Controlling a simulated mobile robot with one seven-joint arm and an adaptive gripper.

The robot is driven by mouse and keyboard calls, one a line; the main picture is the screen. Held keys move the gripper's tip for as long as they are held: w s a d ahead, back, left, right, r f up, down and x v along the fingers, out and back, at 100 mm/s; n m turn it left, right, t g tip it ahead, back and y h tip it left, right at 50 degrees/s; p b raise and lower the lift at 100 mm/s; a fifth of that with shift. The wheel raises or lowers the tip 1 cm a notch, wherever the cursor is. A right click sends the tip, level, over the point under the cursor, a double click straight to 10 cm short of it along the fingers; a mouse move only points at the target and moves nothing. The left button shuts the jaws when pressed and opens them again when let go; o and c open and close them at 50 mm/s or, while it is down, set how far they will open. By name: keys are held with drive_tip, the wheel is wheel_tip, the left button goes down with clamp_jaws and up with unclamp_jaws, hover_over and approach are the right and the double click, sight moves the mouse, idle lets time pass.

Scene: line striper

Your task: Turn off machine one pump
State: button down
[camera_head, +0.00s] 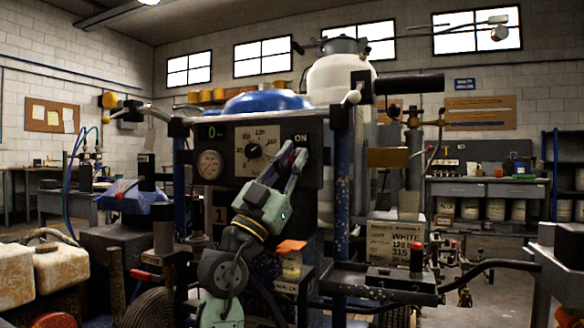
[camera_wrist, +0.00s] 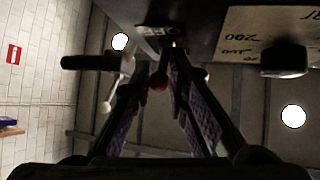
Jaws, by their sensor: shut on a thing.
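Machine one is the striper with a black control panel (camera_head: 236,150), and a plate marked 1 (camera_head: 221,214) shows below the panel. In the wrist view the fingertips (camera_wrist: 171,52) converge at the panel's edge.
A black handlebar grip (camera_head: 408,84) and a white tank (camera_head: 338,90) stand right of and behind the panel. White jugs (camera_head: 56,266) are at left. Workbenches line the back wall.

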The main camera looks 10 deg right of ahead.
drive_tip(key=shift+s+d, duration=0.1)
drive_tip(key=shift+d, duration=0.05)
drive_tip(key=c, duration=1.6)
unclamp_jaws()
drive_tip(key=shift+g, duration=0.3)
drive_tip(key=v, duration=1.2)
drive_tip(key=shift+f, duration=0.1)
